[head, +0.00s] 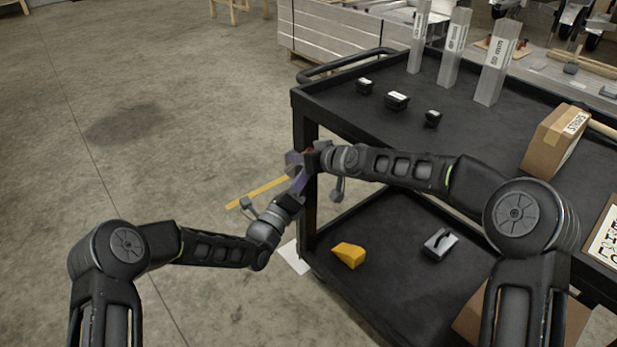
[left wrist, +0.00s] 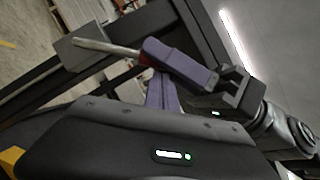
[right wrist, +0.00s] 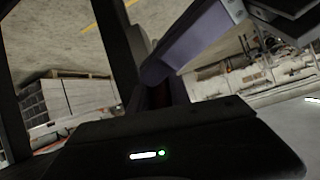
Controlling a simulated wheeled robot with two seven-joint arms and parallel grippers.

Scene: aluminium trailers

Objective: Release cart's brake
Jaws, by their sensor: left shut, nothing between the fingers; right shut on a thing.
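The black two-shelf cart (head: 325,108) stands at the right in the head view. My right gripper (head: 308,154) is at its near left corner post. It is shut on a lever that looks like a metal rod (left wrist: 105,47) with a small red part (left wrist: 146,60), seen in the left wrist view; I take this as the brake lever. A grey block sits at the rod's far end. The purple fingers hide the held part. My left gripper (head: 299,178) is shut and empty, just below and close beside the right one. Its purple fingers (right wrist: 195,45) cross the right wrist view.
Several black caps (head: 397,100), upright aluminium tubes (head: 453,48) and a cardboard box (head: 552,140) stand on the top shelf. A yellow wedge (head: 348,255) and a grey metal part (head: 440,243) lie on the lower shelf. The floor to the left is clear.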

